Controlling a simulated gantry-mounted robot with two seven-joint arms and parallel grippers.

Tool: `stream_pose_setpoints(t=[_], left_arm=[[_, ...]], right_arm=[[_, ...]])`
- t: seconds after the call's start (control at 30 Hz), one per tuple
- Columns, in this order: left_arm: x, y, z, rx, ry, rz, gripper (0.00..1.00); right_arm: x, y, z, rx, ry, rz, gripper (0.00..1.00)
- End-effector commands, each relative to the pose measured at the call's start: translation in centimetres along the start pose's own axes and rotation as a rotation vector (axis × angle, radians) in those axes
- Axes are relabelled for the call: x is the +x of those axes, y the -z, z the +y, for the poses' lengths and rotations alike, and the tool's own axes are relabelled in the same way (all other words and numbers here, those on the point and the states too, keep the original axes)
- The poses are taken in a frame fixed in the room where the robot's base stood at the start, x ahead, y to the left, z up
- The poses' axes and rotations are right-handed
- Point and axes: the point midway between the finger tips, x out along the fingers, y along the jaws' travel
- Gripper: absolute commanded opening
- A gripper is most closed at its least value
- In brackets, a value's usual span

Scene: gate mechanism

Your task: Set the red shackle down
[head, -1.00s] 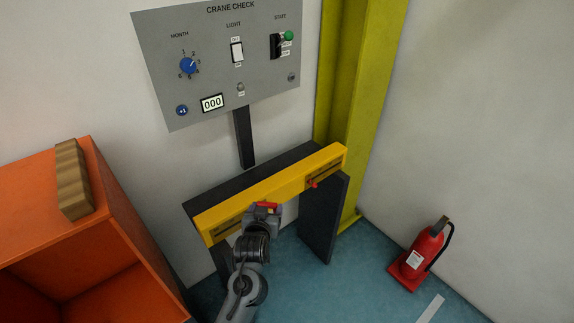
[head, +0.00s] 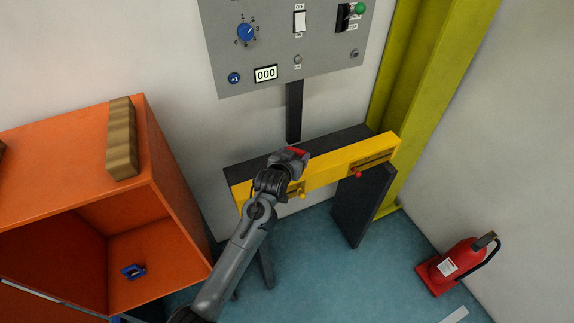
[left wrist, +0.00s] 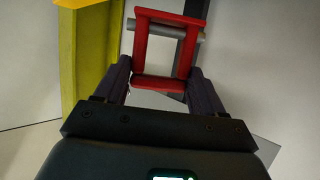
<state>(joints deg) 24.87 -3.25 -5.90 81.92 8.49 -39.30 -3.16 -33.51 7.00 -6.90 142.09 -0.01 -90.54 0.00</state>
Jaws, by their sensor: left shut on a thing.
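The red shackle (left wrist: 186,46) is a square red frame with a grey pin (left wrist: 188,30) across it, seen close in the left wrist view. My left gripper (left wrist: 165,84) is shut on the near end of the shackle, with a dark finger on each side. In the head view the left gripper (head: 284,160) is over the yellow-fronted bench (head: 340,163), and the red shackle (head: 298,151) shows as a small red strip at its tip. The gripper hides part of the bench top. I cannot tell how high the shackle is above it. My right gripper is not in view.
A grey control panel (head: 325,65) hangs behind the bench. An orange cabinet (head: 165,200) stands left, with a wooden block (head: 121,140) on top and a blue shackle (head: 133,271) inside. A red extinguisher (head: 462,262) stands right. The dark bench top (head: 345,139) is bare right of the gripper.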

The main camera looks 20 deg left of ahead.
Motion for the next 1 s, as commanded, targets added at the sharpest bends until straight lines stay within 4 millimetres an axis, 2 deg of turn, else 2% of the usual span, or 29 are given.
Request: stream_pose_setpoints(t=[0.1,0.3,0.47,0.7,1.0], left_arm=[[0.4,-0.8,-1.7,0.000,0.001,0.002,0.19],[0.7,-1.4,-2.8,0.000,-0.001,0.004,0.19],[1.0,-2.2,-2.9,0.000,-0.001,0.002,0.19],[2.1,-4.9,-2.8,-0.001,-0.001,0.001,0.19],[2.2,-5.1,-2.8,-0.001,-0.001,0.004,0.19]], right_arm=[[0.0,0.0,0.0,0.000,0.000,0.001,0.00],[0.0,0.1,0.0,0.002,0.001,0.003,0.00],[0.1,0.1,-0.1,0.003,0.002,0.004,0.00],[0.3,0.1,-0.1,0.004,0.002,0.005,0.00],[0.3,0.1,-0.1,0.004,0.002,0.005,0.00]])
